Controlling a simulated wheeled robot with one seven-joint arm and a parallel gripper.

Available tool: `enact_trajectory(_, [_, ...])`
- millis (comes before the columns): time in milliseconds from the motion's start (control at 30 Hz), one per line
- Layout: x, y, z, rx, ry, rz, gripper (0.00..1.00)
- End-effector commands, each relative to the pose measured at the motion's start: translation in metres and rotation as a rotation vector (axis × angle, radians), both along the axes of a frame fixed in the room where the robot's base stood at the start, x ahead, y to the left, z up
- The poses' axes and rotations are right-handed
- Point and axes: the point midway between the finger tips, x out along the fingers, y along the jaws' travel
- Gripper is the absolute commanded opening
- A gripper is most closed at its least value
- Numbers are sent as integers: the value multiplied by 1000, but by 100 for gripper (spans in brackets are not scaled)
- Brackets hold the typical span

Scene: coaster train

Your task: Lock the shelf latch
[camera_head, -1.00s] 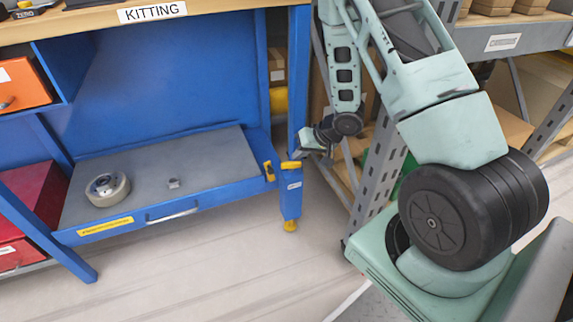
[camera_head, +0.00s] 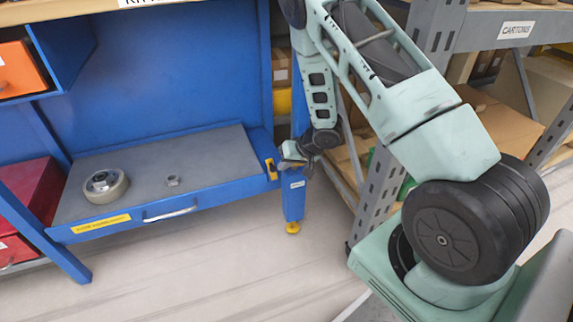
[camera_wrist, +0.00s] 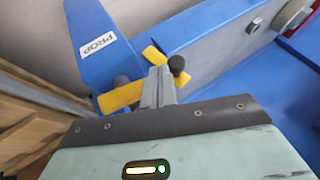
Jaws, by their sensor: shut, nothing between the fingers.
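The blue shelf (camera_head: 215,195) has a grey top and a metal handle. A yellow bracket (camera_head: 271,169) is on its right end and shows in the wrist view (camera_wrist: 154,55). Beside it stands a blue leg (camera_head: 292,200), labelled PROP in the wrist view (camera_wrist: 92,62). My gripper (camera_head: 284,161) is at the top of the leg. In the head view my gripper hides the bar.
A grey metal rack (camera_head: 378,190) with wooden boards stands close on the right of my gripper. The floor (camera_head: 200,270) in front is clear.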

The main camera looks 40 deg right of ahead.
Motion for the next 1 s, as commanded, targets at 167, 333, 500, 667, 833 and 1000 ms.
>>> enact_trajectory(167, [0, 1, 1, -4, 1, 0, 0])
enact_trajectory(333, [1, 4, 2, -38, 11, 1, 0])
enact_trajectory(500, [2, 6, 2, -62, 18, 1, 0])
enact_trajectory(667, [2, 9, 3, -88, 26, 1, 0])
enact_trajectory(833, [4, 15, 5, -150, 42, 3, 0])
enact_trajectory(1000, [7, 27, 6, -264, 76, 6, 0])
